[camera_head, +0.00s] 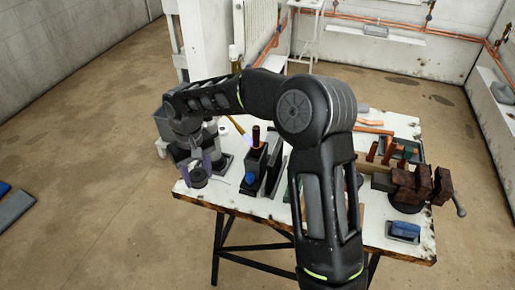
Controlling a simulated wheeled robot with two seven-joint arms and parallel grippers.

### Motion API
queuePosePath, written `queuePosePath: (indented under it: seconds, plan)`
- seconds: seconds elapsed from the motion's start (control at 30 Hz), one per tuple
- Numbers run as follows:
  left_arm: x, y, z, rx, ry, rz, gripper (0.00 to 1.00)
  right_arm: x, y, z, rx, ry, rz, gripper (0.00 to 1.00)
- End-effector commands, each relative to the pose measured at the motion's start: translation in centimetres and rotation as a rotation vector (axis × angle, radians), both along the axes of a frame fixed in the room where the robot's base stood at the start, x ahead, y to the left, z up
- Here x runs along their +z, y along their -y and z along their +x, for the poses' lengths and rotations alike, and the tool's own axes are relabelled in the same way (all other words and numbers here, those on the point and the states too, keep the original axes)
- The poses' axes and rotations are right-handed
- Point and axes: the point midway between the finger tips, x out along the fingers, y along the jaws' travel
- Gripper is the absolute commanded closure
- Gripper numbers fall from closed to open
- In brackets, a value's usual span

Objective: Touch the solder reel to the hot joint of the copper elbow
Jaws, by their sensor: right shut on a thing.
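My right arm rises from the bottom, bends over the workbench (282,208) and reaches left. Its right gripper (196,166) points down over the bench's left end. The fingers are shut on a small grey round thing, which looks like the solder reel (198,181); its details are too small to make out. A copper pipe (256,137) stands upright in a dark block, right of the gripper and apart from it; it seems to be the copper elbow's piece. A small bluish-violet glow shows beside it, at the end of a thin brass tube (235,124). My left gripper is not in view.
A dark vise (412,187) stands at the bench's right end, with a blue item in a tray (403,230) in front. A holder with copper pieces (400,150) is behind. My arm hides the bench's middle. The floor left of the bench is mostly clear.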

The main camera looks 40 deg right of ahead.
Motion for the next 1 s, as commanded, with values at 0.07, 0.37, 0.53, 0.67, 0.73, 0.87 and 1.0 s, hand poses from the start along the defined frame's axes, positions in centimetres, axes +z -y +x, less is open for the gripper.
queuePosePath:
  seconds: [0.07,0.37,0.53,0.67,0.73,0.87,1.0]
  plan:
    - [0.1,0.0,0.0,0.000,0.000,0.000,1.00,0.1,0.2,0.1,0.000,0.000,0.000,1.00]
    - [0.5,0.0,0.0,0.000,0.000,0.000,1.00,0.2,1.1,0.6,0.000,0.001,0.000,1.00]
    - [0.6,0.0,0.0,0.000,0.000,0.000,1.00,0.2,1.6,0.8,0.001,0.000,0.000,1.00]
    - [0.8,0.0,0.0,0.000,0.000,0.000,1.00,0.2,2.0,1.0,0.000,0.000,0.000,1.00]
    - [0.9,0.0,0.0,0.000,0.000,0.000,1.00,0.3,2.2,1.1,-0.001,0.001,0.000,1.00]
    - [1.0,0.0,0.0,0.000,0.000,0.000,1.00,0.3,2.6,1.3,-0.001,0.001,0.000,1.00]
    - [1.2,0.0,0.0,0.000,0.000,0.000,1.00,0.3,3.0,1.5,0.000,0.000,0.000,1.00]
